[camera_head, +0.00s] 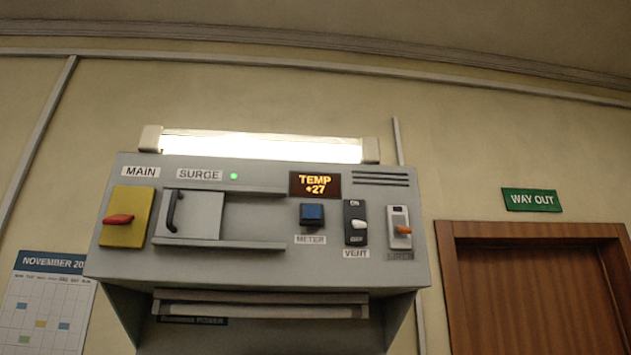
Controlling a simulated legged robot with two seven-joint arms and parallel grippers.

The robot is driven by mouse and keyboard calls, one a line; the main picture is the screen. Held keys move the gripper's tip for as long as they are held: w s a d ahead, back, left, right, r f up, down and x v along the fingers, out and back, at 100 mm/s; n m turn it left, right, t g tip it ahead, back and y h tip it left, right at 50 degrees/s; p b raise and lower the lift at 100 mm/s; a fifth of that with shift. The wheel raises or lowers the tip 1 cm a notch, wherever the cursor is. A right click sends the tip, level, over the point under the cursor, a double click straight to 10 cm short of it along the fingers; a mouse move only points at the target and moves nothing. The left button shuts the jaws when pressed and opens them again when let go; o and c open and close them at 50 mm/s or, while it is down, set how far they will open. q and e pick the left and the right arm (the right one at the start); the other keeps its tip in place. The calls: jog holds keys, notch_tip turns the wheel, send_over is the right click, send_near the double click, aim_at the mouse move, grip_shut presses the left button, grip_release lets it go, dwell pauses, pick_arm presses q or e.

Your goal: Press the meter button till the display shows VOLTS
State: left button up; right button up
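The grey console (260,262) hangs on the wall in the middle of the head view. Its small display (315,185) reads TEMP +27 in orange letters. The blue square meter button (312,214) sits just below the display, with a METER label (310,240) under it. Nothing covers the button. Neither of my grippers is in view.
Left of the button are a red handle (118,219) on a yellow plate, a sliding cover with a dark handle (174,211), and a green light (234,176). Right of it are the VENT rocker (356,224) and an orange-levered switch (402,229). A ledge (260,305) sticks out below.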

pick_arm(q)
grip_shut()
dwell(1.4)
